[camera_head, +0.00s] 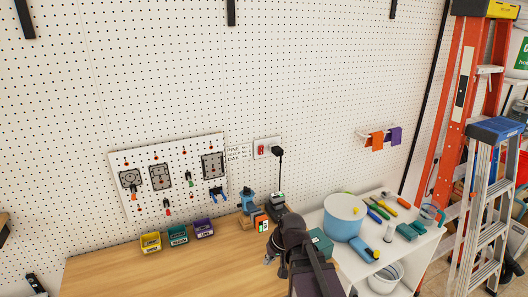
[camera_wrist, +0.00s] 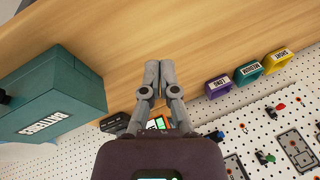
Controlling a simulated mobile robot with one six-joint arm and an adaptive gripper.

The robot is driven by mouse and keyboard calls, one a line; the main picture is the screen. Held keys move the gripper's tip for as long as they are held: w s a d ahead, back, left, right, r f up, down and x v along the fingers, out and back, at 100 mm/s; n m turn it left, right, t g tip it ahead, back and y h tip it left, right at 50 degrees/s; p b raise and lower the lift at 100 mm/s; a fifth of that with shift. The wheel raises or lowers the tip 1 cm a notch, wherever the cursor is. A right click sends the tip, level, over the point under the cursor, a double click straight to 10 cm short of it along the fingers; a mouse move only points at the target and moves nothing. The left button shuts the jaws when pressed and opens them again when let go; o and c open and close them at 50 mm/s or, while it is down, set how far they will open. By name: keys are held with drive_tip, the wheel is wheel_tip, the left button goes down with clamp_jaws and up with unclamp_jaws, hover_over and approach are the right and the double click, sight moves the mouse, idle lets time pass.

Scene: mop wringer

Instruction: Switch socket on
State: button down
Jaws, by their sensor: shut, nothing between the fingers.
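The wall socket (camera_head: 267,147) is a pale plate on the pegboard in the head view, right of the tool panel. Its red switch (camera_head: 261,149) is on the left side, and a black plug (camera_head: 277,151) with a cable hanging down is on the right. I cannot tell the switch position at this size. My gripper (camera_wrist: 152,70) is shut and empty, with its grey fingertips together over the wooden bench. In the head view my dark arm is below the socket, well apart from it. The socket is not in the wrist view.
The wooden bench (camera_head: 150,270) holds yellow (camera_head: 151,243), teal (camera_head: 178,235) and purple (camera_head: 203,228) bins. Chargers (camera_head: 277,200) stand below the socket. A teal box (camera_wrist: 50,95) is near my gripper. A white shelf with a blue pot (camera_head: 345,222) and ladders (camera_head: 490,200) stand right.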

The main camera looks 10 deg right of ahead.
drive_tip(key=w+a+r+m+t+y, duration=0.35)
drive_tip(key=w+r+t+y, duration=0.4)
drive_tip(key=w, duration=0.65)
drive_tip(key=m+t+h+b, duration=0.2)
drive_tip(key=m+t+h, duration=0.4)
drive_tip(key=m+t, duration=0.45)
approach(262, 147)
drive_tip(key=s+d+m+g, duration=0.1)
drive_tip(key=s+d, duration=0.1)
drive_tip(key=s, duration=0.4)
drive_tip(key=shift+r, duration=0.25)
drive_tip(key=shift+a, duration=0.1)
drive_tip(key=x, duration=0.4)
drive_tip(key=p+x, duration=0.1)
drive_tip(key=x, duration=0.4)
drive_tip(key=p+x, duration=0.1)
drive_tip(key=x, duration=0.3)
drive_tip(key=shift+w+a+f, duration=0.2)
drive_tip(key=shift+w, duration=0.2)
